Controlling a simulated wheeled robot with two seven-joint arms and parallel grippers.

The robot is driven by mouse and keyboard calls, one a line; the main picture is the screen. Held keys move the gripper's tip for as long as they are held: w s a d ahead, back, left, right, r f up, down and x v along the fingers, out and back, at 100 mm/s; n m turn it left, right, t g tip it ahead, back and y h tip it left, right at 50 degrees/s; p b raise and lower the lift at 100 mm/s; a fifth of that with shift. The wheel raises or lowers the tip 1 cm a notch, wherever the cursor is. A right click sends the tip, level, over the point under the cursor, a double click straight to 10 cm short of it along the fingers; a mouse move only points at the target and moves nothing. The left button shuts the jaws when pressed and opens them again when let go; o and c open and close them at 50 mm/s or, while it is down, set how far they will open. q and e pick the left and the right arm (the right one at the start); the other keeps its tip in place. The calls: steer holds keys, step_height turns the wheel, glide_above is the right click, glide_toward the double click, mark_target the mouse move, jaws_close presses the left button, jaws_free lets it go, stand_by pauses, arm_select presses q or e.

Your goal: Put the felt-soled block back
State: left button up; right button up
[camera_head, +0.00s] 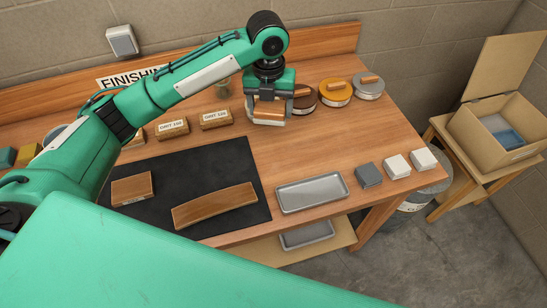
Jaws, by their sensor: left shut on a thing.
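My left gripper (269,107) is at the back of the bench, shut on a wooden block with a pale underside, the felt-soled block (267,112). The fingers cover part of the block. I cannot tell whether its sole touches the bench top. It is right of two wooden grit-labelled blocks (172,127) (215,119) and just left of a dark brown lidded tin (303,97). The bent wooden piece (214,205) lies on the black mat (190,160), with another wooden block (132,188) to its left. My right gripper is not in view.
An orange tin (334,92) and a grey tin (368,86) stand at the back right. A grey tray (312,193), a grey block (368,174) and two white blocks (397,166) (423,159) line the front right. An open cardboard box (480,137) is on a stand. The bench middle is clear.

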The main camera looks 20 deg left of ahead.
arm_select(q)
steer(key=m, duration=0.2)
steer(key=w+m, duration=0.1)
steer(key=shift+d+r+m, duration=0.25)
steer(key=shift+r+m, duration=0.05)
steer(key=shift+r, duration=0.05)
steer(key=shift+f+m, duration=0.3)
steer(key=shift+f, duration=0.05)
steer(key=p, duration=0.4)
glide_above(274, 157)
step_height(274, 157, down, 14)
steer(key=shift+s+r, duration=0.15)
steer(key=shift+f, duration=0.7)
step_height(274, 157, down, 3)
steer(key=shift+f+p, duration=0.2)
steer(key=shift+p, duration=0.6)
steer(key=shift+f, duration=0.35)
steer(key=shift+f, duration=0.15)
